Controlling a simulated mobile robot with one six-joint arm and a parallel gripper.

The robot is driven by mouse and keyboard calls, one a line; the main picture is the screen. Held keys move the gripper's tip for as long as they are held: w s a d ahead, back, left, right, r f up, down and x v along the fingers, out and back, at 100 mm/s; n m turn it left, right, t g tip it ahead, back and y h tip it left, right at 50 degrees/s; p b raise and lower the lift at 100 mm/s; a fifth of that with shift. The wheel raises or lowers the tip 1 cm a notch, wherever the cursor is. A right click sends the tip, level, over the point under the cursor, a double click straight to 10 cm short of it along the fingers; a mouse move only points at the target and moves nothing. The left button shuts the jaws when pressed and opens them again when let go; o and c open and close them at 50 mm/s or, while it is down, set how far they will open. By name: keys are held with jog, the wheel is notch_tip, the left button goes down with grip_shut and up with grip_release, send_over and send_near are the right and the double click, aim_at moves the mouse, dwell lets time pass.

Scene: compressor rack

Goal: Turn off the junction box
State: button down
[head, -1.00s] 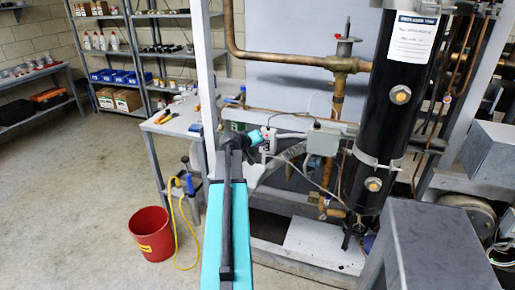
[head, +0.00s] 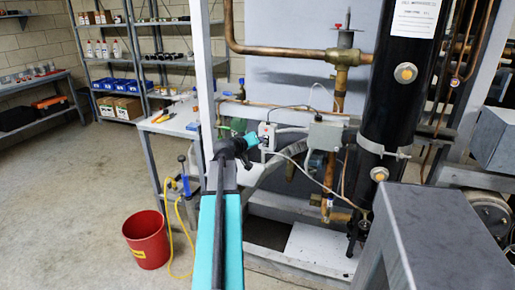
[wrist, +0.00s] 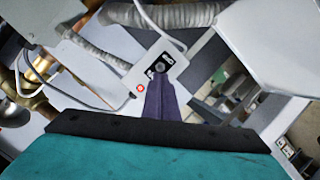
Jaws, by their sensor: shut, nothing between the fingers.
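A small white box (head: 267,131), which looks like the junction box, hangs on the rack frame with cables leaving it. In the wrist view the box (wrist: 176,66) shows a black switch knob (wrist: 159,68) and a red light (wrist: 140,88). My gripper (head: 261,141) points at the box's front from the left. In the wrist view its dark fingers (wrist: 161,80) are shut together and empty, with their tips at the lower edge of the knob. They hide part of the box's face. I cannot tell whether they touch the knob.
A larger grey box (head: 326,134) sits just right of the white box, with cables and copper pipes around. A black cylinder (head: 393,100) stands further right. A grey block (head: 435,235) fills the lower right. A red bucket (head: 147,240) stands on the floor at left.

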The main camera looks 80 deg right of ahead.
jog(key=shift+s+f+h+b, duration=0.1)
jog(key=shift+f+h+b, duration=0.35)
jog(key=shift+b, duration=1.4)
jog(key=shift+r+p, duration=0.3)
jog(key=shift+a, duration=0.1)
jog(key=w+a+f+b, duration=0.1)
jog(key=w+a+b, duration=0.2)
jog(key=a, duration=0.6)
jog(key=shift+a, duration=0.25)
